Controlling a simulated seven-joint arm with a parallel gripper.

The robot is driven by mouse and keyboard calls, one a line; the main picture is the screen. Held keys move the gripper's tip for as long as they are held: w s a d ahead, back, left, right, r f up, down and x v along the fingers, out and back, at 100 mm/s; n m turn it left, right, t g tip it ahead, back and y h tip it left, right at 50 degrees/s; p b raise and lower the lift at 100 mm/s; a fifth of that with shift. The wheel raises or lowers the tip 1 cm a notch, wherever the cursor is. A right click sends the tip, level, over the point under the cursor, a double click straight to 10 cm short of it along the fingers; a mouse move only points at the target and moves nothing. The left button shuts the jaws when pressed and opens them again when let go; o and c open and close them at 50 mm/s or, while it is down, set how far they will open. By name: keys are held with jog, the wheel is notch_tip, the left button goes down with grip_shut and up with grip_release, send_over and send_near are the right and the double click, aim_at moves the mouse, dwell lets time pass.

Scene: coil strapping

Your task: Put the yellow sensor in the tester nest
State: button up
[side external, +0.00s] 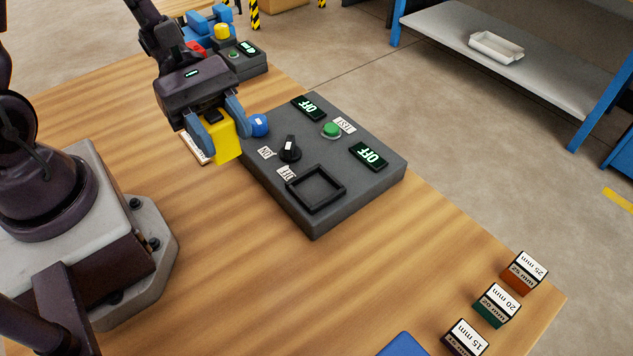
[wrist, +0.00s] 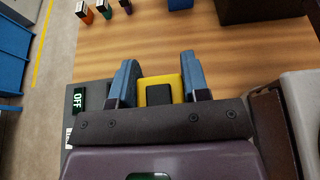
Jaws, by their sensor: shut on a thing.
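A yellow sensor (side external: 225,144) with a dark top piece is held between the blue fingers of my gripper (side external: 214,126). In the side view it hangs by the left edge of the dark grey tester box (side external: 345,215); I cannot tell its exact height over the table. The sensor also shows between the fingers in the wrist view (wrist: 171,82). The tester nest (side external: 316,188) is a square black frame on the near end of the tester, and it looks empty. The tester has a black knob (side external: 290,149), a green button (side external: 331,130) and two displays reading OFF.
Labelled blocks (side external: 497,305) for 15, 20 and 25 mm stand at the table's right edge. Another device (side external: 238,58) is at the back. The wooden table (side external: 300,290) in front of the tester is clear.

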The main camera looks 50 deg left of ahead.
jog(key=w+d+f, duration=0.1)
jog(key=w+f, duration=0.2)
jog(key=w, duration=0.1)
jog(key=w+d+f, duration=0.2)
jog(key=w+f, duration=0.1)
jog(key=w+d+f, duration=0.1)
jog(key=w+f, duration=0.2)
jog(key=w, duration=0.1)
jog(key=shift+w+d, duration=0.35)
jog(key=shift+d, duration=0.05)
jog(key=shift+w+d+f, duration=0.1)
jog(key=shift+w+f, duration=0.05)
jog(key=shift+f, duration=0.8)
jog(key=shift+w+f, duration=0.1)
jog(key=shift+f, duration=0.8)
jog(key=shift+f, duration=0.1)
jog(key=o, duration=1)
